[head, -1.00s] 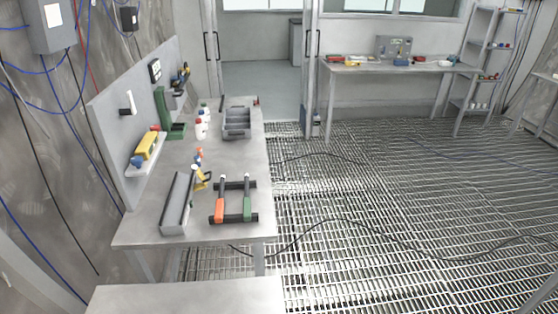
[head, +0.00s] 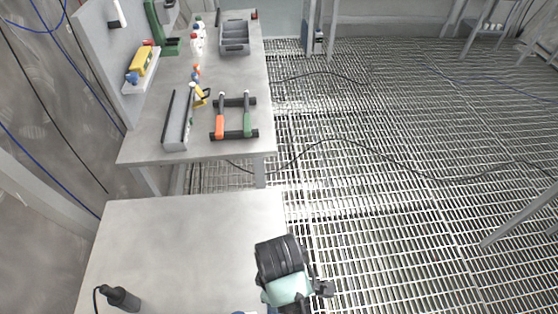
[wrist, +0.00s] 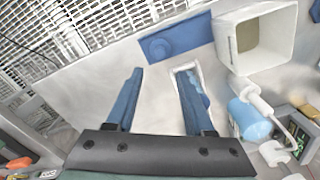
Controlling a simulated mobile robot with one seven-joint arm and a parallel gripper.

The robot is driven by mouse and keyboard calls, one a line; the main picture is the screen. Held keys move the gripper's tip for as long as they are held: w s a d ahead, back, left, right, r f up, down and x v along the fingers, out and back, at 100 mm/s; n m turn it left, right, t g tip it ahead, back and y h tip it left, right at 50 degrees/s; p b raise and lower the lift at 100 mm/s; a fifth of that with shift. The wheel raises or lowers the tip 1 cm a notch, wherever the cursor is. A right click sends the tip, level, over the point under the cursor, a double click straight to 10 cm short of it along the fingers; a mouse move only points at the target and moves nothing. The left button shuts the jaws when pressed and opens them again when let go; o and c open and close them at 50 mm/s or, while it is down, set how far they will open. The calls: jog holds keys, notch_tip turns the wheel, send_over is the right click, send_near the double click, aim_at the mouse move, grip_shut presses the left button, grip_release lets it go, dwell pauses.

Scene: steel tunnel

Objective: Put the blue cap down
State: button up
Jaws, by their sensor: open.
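My gripper (wrist: 163,78) is open, with its two blue fingers apart over a pale worktop (wrist: 100,70) and nothing seen held between them. Beyond the fingertips lies a flat blue mat (wrist: 190,33). A round darker blue shape (wrist: 160,48) sits at the mat's left end; it may be the blue cap, but I cannot tell for sure. It is apart from the fingers. In the head view my arm reaches over the right edge of the near table (head: 190,240), and my fingers are not visible there.
In the wrist view, a white open box (wrist: 232,50) and a blue-and-white bottle-like thing (wrist: 249,120) stand on the right. The far bench (head: 150,145) holds a grey tray (head: 235,50) and tools. A black device (head: 122,298) is on the near table, whose middle is clear.

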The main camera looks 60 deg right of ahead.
jog(key=shift+r, duration=0.5)
jog(key=w+d+r+t+h, duration=0.25)
jog(key=w+r+t, duration=0.25)
jog(key=w+r, duration=0.65)
jog(key=w+a+r+m+t+h, duration=0.1)
jog(key=w+a+r+t, duration=0.25)
jog(key=w+r, duration=0.5)
jog(key=w+a+r+t+h, duration=0.15)
jog(key=w+r+t, duration=0.35)
jog(key=r, duration=0.7)
jog(key=s+a+r+m+t+y, duration=0.1)
jog(key=a+r+t, duration=0.35)
jog(key=r, duration=0.65)
jog(key=a+r+t+y, duration=0.1)
jog(key=a+r+t, duration=0.35)
jog(key=r, duration=0.75)
jog(key=s+a+r+t+y, duration=0.3)
jog(key=s+a+r+t, duration=0.2)
jog(key=s+r, duration=0.4)
notch_tip(320, 180, up, 4)
jog(key=shift+s+a+f+m, duration=0.25)
jog(key=shift+a+m, duration=0.05)
jog(key=shift+a, duration=0.45)
